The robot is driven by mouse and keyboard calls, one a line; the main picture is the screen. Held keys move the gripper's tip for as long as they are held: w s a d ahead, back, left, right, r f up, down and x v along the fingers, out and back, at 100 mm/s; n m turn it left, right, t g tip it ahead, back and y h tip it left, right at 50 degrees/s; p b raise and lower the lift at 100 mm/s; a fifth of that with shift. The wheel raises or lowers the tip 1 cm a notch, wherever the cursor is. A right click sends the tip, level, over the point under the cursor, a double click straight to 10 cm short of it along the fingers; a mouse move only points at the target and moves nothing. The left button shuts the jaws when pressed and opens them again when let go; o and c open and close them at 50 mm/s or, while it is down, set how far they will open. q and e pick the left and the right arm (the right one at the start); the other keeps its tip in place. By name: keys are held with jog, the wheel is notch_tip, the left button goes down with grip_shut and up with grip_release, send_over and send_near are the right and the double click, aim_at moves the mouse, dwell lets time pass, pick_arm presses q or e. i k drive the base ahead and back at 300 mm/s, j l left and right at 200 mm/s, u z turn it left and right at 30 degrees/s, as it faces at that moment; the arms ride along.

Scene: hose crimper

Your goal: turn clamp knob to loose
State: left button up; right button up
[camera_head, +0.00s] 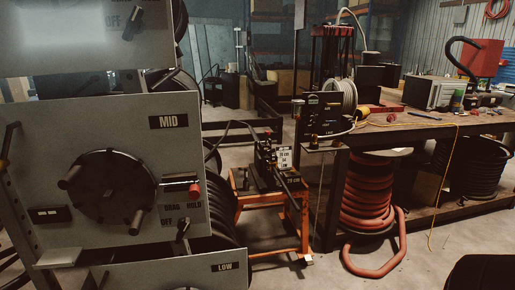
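I cannot pick out for sure which part is the clamp knob, and no "loose" mark is legible. A small dark clamp-like device (265,160) with white labels sits on an orange cart (270,201) in the middle; its fine parts are too small to tell. On the grey MID panel (75,130) at the left are a round black handwheel (113,193) with stub handles, a red-ended knob (193,188) by the words DRAG and HOLD, and a small black lever (183,230) near OFF. Neither of my grippers shows.
A workbench (400,131) at the right carries a pale hose coil (341,98), a grey box (434,93) and tools. A red hose reel (369,195) stands under it, with a loop on the floor. A yellow cord (443,190) hangs down. Bare floor lies at front centre.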

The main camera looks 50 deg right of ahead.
aim_at(269, 152)
jog(key=l+u, duration=0.45)
jog(key=l, duration=3.05)
